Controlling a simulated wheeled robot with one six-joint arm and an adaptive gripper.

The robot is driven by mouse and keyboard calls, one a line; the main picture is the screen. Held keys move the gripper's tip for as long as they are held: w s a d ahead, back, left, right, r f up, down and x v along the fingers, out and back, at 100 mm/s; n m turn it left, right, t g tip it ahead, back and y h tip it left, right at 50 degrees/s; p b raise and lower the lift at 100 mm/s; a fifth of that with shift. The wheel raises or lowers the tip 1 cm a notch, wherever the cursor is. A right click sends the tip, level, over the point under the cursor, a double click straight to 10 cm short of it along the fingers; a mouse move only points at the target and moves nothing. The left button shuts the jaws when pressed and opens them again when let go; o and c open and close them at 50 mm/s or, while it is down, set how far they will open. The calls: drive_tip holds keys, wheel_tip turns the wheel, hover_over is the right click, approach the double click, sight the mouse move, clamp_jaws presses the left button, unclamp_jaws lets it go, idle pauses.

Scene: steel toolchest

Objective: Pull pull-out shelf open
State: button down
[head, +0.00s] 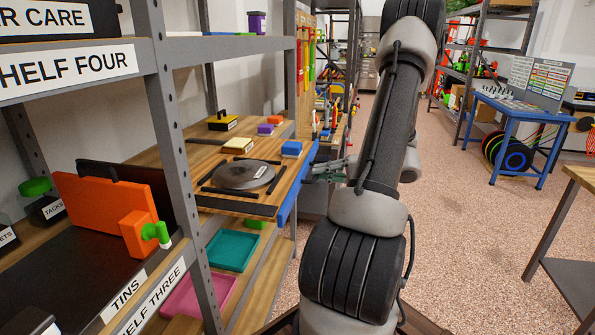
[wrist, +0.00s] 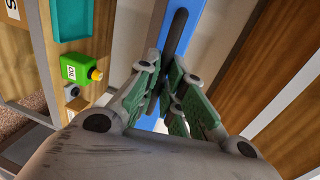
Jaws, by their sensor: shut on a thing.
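The pull-out shelf (head: 273,182) is a wooden board with a blue front (head: 297,183), in the rack at the middle of the head view. It stands out past the rack's uprights into the aisle. The blue front also shows in the wrist view (wrist: 188,50), with a dark bar handle (wrist: 177,32) along it. My gripper (head: 323,173) is at the blue front, and in the wrist view (wrist: 165,92) its green-padded fingers are shut on the handle. The fingers hide the gripped part of the handle.
A grey disc (head: 243,175) and several small blocks lie on the shelf. Teal (head: 232,250) and pink (head: 196,296) trays sit below it. A green bottle (wrist: 78,68) stands lower in the wrist view. The speckled floor (head: 450,220) to the right is open, up to a table (head: 575,174).

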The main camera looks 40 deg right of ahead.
drive_tip(key=f+v, duration=0.1)
drive_tip(key=v, duration=0.5)
drive_tip(key=shift+s+d, duration=0.15)
drive_tip(key=shift+s, duration=0.2)
drive_tip(key=shift+f, duration=0.1)
drive_tip(key=c, duration=1.5)
unclamp_jaws()
drive_tip(key=v, duration=1.2)
